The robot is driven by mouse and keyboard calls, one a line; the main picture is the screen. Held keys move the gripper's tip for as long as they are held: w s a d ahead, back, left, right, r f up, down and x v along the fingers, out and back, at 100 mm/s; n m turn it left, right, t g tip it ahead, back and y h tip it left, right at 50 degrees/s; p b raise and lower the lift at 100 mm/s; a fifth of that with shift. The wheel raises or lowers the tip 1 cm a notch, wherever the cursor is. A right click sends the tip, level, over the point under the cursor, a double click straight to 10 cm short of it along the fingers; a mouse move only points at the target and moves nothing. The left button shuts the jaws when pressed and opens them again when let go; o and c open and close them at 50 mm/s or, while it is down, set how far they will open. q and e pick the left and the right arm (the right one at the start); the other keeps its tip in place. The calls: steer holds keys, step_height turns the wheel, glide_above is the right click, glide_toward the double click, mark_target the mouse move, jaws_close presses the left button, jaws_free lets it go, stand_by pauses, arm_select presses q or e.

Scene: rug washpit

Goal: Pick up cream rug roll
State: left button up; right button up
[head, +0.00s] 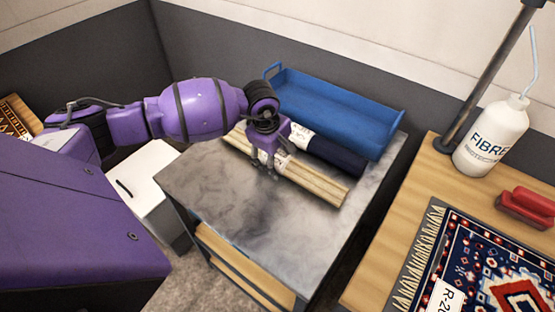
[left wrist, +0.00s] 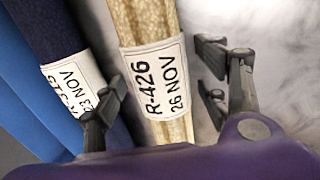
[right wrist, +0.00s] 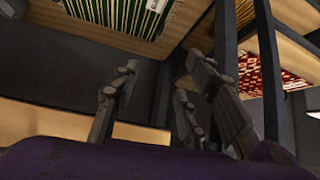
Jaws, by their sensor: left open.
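The cream rug roll (head: 318,183) lies on the grey metal table top (head: 230,210), beside a dark navy roll (head: 335,153). In the left wrist view the cream roll (left wrist: 148,25) carries a white label (left wrist: 160,85) reading R-426, 26 NOV. My left gripper (head: 264,165) is over the cream roll near its label. In the left wrist view its open fingers (left wrist: 170,95) stand on either side of the roll, with no clear contact. My right gripper (right wrist: 155,105) shows only in its own wrist view, fingers apart, with nothing between them.
A blue tray (head: 330,105) stands behind the rolls at the table's back. The table's front left is bare. At right, a wooden bench (head: 385,235) holds a patterned rug (head: 480,270), a white FIBRE bottle (head: 492,135) and a red brush (head: 527,205). A dark post (head: 490,75) rises there.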

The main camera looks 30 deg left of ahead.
arm_select(q)
steer(key=c, duration=0.9)
steer(key=shift+r, duration=0.1)
steer(key=c, duration=0.8)
arm_select(e)
steer(key=shift+s+f, duration=0.15)
steer(key=shift+s, duration=0.1)
